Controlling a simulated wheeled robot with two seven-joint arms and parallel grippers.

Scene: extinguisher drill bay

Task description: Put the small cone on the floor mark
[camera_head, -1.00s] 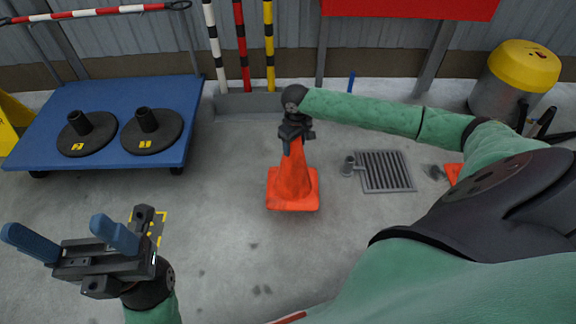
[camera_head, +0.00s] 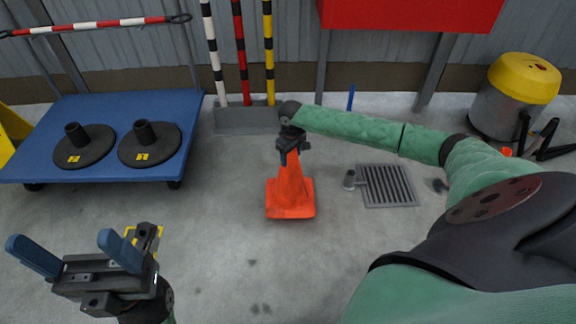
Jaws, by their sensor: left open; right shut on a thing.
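The small orange cone (camera_head: 290,194) stands upright in the middle of the head view, its square base just left of the floor drain. My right gripper (camera_head: 291,150) is shut on the cone's top. I cannot tell whether the base touches the floor or hangs slightly above it. The yellow-edged floor mark (camera_head: 158,237) is at the lower left, mostly hidden behind my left gripper. My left gripper (camera_head: 78,252) is open and empty, with its blue fingers spread. The cone is to the right of the mark and farther back.
A blue trolley (camera_head: 100,105) with two black bases (camera_head: 84,151) stands at the left. Striped posts (camera_head: 239,50) stand in a grey block by the wall. A floor drain (camera_head: 388,187) is right of the cone. A yellow-topped bin (camera_head: 522,80) is at the far right.

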